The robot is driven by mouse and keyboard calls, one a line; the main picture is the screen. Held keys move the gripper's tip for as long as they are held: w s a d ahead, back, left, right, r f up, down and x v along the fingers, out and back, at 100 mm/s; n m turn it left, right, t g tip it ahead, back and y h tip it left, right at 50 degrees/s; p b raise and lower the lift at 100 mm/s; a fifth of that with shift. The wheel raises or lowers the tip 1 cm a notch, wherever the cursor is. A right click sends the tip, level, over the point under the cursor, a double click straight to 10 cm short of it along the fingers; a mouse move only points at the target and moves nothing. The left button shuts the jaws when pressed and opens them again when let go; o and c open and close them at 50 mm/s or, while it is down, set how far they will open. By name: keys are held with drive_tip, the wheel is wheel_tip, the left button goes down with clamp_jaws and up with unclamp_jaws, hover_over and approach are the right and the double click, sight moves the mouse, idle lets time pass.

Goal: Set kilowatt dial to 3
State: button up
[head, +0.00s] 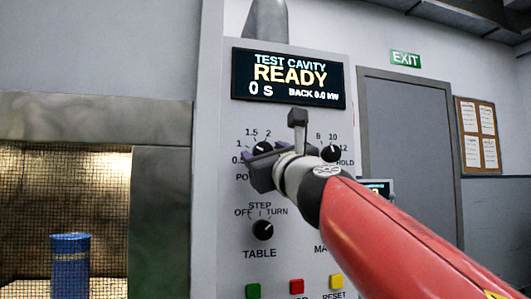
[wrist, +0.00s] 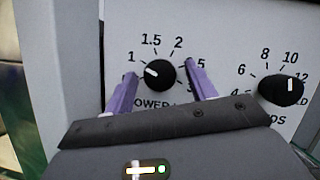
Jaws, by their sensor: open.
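The kilowatt dial is a round black knob (wrist: 160,75) marked POWER on the grey panel. In the wrist view its white mark points left and slightly up, near the 1. The labels 1, 1.5 and 2 show around it, while the labels at lower right are partly hidden by a finger. My gripper (wrist: 161,84) is open, with one purple finger on each side of the dial. I cannot tell whether either finger touches it. My gripper (head: 260,167) is in front of the panel in the head view.
A second black dial (wrist: 281,90) is just right of my gripper. Below are the TABLE dial (head: 263,230), a green button (head: 253,291), a red button (head: 296,286) and a yellow button (head: 336,281). The display (head: 288,78) above reads READY. A mesh-fronted cavity holds a blue cylinder (head: 70,262).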

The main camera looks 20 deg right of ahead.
drive_tip(key=shift+c, duration=0.4)
drive_tip(key=c, duration=0.9)
